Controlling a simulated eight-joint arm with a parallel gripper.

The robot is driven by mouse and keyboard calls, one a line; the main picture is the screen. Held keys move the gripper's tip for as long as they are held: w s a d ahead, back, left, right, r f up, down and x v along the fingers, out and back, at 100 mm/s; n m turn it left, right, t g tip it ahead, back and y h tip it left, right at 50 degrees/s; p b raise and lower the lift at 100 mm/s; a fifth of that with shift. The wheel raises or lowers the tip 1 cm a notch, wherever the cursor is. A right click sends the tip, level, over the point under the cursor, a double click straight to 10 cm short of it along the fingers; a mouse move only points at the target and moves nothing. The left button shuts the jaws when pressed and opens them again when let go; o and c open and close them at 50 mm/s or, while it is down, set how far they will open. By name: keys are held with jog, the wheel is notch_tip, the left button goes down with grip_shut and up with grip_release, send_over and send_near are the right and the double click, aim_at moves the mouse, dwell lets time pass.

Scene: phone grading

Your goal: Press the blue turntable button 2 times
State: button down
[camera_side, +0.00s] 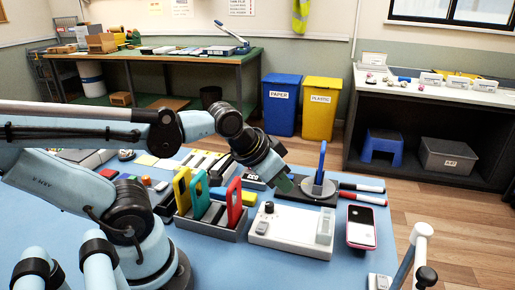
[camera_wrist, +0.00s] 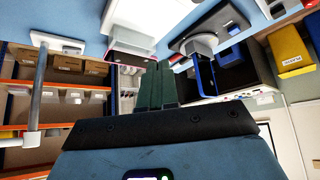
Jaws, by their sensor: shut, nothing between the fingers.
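The turntable has a black base (camera_side: 302,195) with a round grey disc (camera_side: 318,187) on it. A blue upright piece (camera_side: 322,160) stands on the disc. The turntable base also shows at the upper right of the wrist view (camera_wrist: 190,46), with the blue piece (camera_wrist: 207,80) beside it. I cannot clearly make out the blue button in either view. My gripper (camera_side: 287,185), with dark green fingers, is shut and empty. It points down near the left end of the turntable base. Its fingers fill the middle of the wrist view (camera_wrist: 157,88); I cannot tell whether they touch anything.
A white device with a black knob (camera_side: 290,229) lies in front of the turntable. A pink-edged phone (camera_side: 361,226) lies to its right. A grey rack (camera_side: 212,223) with yellow, green and red upright pieces stands to the left. Red and black markers (camera_side: 362,192) lie right of the turntable.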

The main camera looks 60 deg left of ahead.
jog(key=shift+w, duration=0.1)
jog(key=n+t, duration=0.2)
jog(key=n, duration=0.6)
send_over(290, 177)
jog(key=f, duration=0.1)
jog(key=shift+s+a, duration=0.3)
jog(key=shift+s, duration=0.05)
jog(key=shift+f, duration=0.15)
jog(key=shift+f, duration=4.3)
jog(key=shift+f, duration=0.1)
jog(key=shift+f, duration=0.3)
